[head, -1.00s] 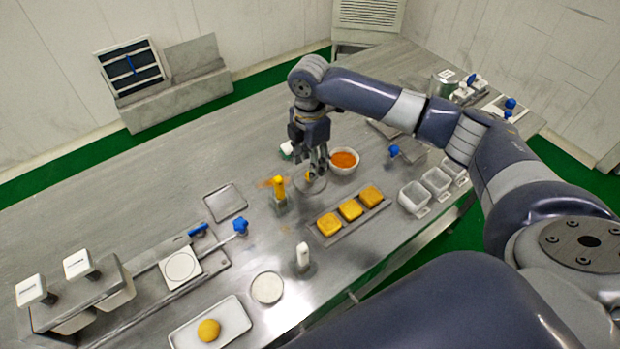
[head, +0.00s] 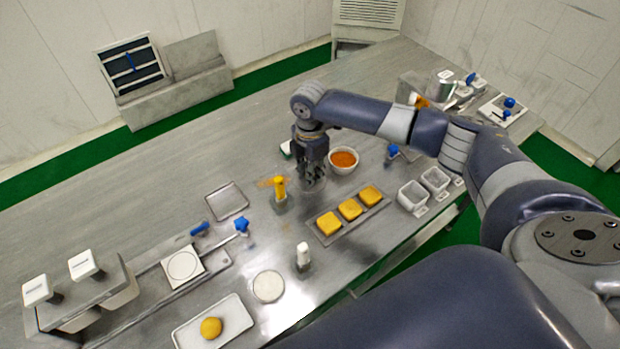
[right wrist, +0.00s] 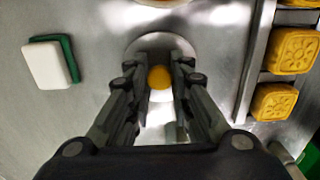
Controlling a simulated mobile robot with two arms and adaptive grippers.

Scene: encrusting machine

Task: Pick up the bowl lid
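The bowl lid (right wrist: 150,42) is a round metallic disc with a yellow knob (right wrist: 160,78), flat on the table. Its pale rim (head: 315,187) shows under my right gripper in the head view, where the knob is hidden. My right gripper (head: 313,180) points straight down over the lid. In the right wrist view its fingers (right wrist: 159,72) stand on both sides of the knob, with a small gap showing on each side. The white bowl (head: 343,168) of orange filling stands just right of the gripper. My left gripper is not in view.
A tray (head: 327,238) of yellow square cakes lies near, to the lower right. A white and green sponge (right wrist: 50,64) lies left of the lid.

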